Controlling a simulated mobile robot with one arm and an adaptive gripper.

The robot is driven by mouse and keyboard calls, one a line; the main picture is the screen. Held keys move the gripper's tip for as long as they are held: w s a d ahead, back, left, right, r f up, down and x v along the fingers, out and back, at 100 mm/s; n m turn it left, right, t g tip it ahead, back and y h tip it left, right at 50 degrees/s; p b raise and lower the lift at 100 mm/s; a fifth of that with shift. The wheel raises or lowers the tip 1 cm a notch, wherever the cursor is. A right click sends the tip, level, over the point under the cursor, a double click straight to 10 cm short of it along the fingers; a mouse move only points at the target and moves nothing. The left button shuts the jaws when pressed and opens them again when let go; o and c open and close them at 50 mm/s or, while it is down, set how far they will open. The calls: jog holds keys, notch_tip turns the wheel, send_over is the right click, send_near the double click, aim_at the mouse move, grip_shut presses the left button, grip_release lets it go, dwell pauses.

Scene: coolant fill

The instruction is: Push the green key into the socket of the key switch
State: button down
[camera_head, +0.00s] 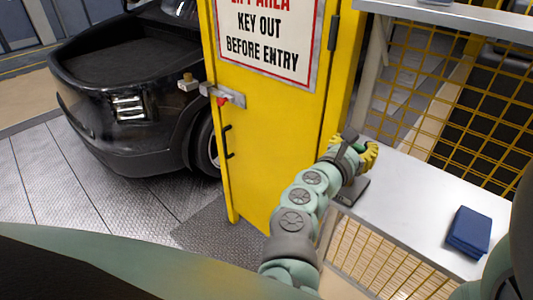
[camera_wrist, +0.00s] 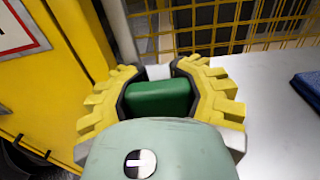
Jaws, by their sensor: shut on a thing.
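My gripper (camera_wrist: 160,95) is shut on the green key (camera_wrist: 160,99), with a yellow ribbed finger on each side of it. In the head view my gripper (camera_head: 364,151) is above the near left part of the white bench, and only a little of the green key (camera_head: 359,148) shows. A dark grey base (camera_head: 352,192) stands on the bench below my gripper, partly hidden by my arm; it may be the key switch. A pale grey piece (camera_wrist: 158,72) shows just beyond the key in the wrist view. The socket and the key's tip are hidden, so I cannot tell whether they touch.
The yellow door (camera_head: 265,150) with its warning sign stands left of my gripper, with a red and grey latch (camera_head: 229,97). A folded blue cloth (camera_head: 468,232) lies on the white bench (camera_head: 415,205). Yellow mesh (camera_head: 430,95) rises behind. A black car (camera_head: 130,90) stands left.

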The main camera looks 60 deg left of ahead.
jog(key=shift+f+b, duration=1.8)
jog(key=shift+b, duration=0.6)
jog(key=shift+c, duration=2)
grip_release()
jog(key=v, duration=1.2)
